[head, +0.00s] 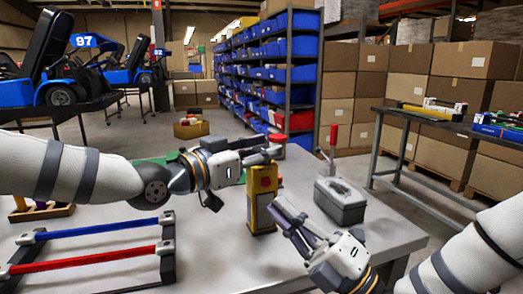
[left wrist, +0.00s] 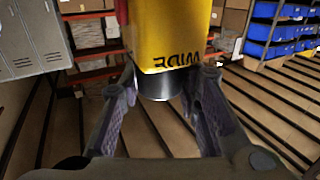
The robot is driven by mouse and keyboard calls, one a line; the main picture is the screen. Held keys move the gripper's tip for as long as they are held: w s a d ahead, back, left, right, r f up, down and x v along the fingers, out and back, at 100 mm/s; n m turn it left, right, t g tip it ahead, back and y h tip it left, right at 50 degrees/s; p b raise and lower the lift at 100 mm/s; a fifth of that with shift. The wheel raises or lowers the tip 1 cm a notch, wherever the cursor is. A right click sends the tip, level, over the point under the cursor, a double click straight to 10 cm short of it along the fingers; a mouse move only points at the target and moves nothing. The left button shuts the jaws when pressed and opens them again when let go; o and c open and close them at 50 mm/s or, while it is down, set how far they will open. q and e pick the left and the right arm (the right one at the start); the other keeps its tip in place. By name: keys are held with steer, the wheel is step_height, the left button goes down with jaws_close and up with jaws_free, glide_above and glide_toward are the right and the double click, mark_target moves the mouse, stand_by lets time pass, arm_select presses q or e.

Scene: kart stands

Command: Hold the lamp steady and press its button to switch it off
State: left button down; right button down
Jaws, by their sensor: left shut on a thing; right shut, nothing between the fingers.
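The lamp (head: 261,213) is a yellow upright body standing on the grey table, with a red button (head: 265,182) on its front face. My left gripper (head: 264,158) is shut on the lamp near its top. The left wrist view shows the lamp's yellow body (left wrist: 172,35) with dark lettering and a black round part between the fingers. My right gripper (head: 285,210) is shut and empty, just right of the lamp, its fingertips pointing up and left below the button's height. Whether the lamp is lit I cannot tell.
A grey toolbox (head: 340,203) stands right of my right gripper. A rack with a blue bar (head: 95,229) and a red bar (head: 85,258) lies at the front left. Bare table shows around the lamp's base.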

arm_select(q)
steer(key=shift+f, duration=0.1)
arm_select(e)
steer(key=shift+s+d, duration=0.2)
steer(key=shift+s, duration=0.35)
arm_select(q)
steer(key=c, duration=1.1)
jaws_free()
